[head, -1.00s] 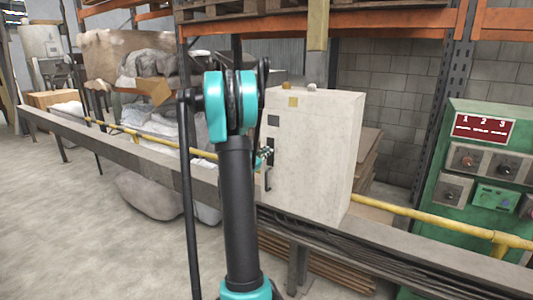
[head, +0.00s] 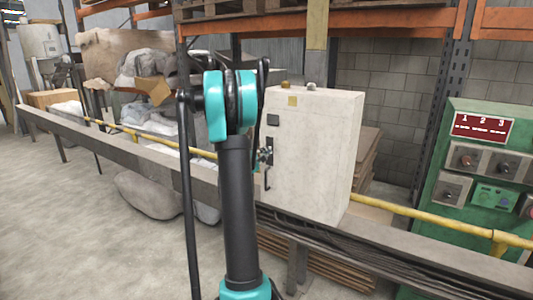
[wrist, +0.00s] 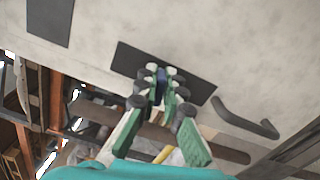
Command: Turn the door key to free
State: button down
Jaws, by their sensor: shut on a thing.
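The light grey cabinet (head: 315,155) stands on the rail, and its door face fills the upper part of the wrist view (wrist: 210,45). A black plate (wrist: 195,88) is set on that face. A small dark blue key (wrist: 160,74) shows between my fingertips at the plate. My gripper (wrist: 158,80), with green fingers and dark round pads, is shut on the key. In the head view my gripper (head: 265,156) is small at the cabinet's left side. The key's shaft and the keyhole are hidden by the fingers.
A dark bar handle (wrist: 245,120) sticks out of the door right of the plate in the wrist view. A yellow pipe (head: 420,215) runs along the rail. A green control panel (head: 480,200) stands at the right. The floor at left is open.

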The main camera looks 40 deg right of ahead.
jog(key=shift+m, duration=1.3)
jog(key=shift+f, duration=0.1)
jog(key=c, duration=1.6)
grip_release()
jog(key=shift+c, duration=0.2)
jog(key=v, duration=1.2)
